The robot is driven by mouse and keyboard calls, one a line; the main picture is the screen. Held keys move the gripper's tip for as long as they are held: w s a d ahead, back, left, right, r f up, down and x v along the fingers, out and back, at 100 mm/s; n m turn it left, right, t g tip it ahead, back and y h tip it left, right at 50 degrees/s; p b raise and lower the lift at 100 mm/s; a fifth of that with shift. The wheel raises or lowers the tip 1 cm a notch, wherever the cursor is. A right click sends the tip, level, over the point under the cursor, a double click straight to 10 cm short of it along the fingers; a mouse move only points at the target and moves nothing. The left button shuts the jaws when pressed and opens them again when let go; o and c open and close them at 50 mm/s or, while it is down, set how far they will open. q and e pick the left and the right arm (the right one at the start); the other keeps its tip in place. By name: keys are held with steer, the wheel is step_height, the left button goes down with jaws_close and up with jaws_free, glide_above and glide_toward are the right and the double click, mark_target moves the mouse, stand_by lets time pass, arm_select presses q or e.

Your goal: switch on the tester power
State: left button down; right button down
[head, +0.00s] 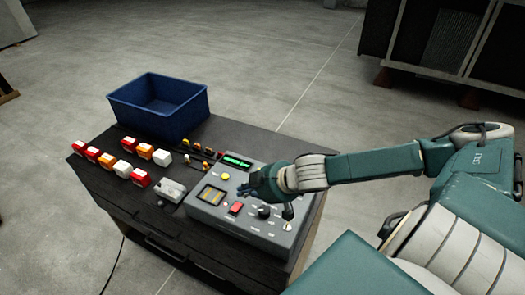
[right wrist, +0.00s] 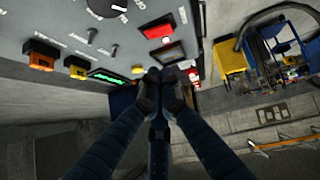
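The tester (head: 205,208) is a grey box with a sloped panel on a dark cabinet. Its panel carries a lit green display (head: 237,160), a yellow button (head: 226,176), a meter window (head: 212,195), a red switch (head: 236,208) and a black knob (head: 264,212). The red switch also shows in the right wrist view (right wrist: 157,31). I cannot read which control is the power. My right gripper (head: 243,190) is over the panel's middle; its fingertips (right wrist: 168,75) are together with nothing visible between them. I cannot tell whether they touch the panel. My left gripper is out of view.
A blue bin (head: 160,125) stands on the cabinet (head: 130,205) behind the tester. Several red, orange and white blocks (head: 108,160) stand in rows to the left. A small grey box (head: 171,190) sits beside the tester.

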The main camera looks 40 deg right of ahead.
steer(key=d+v, duration=0.1)
steer(key=v, duration=0.6)
steer(key=shift+d+r+b, duration=0.3)
steer(key=shift+b, duration=0.1)
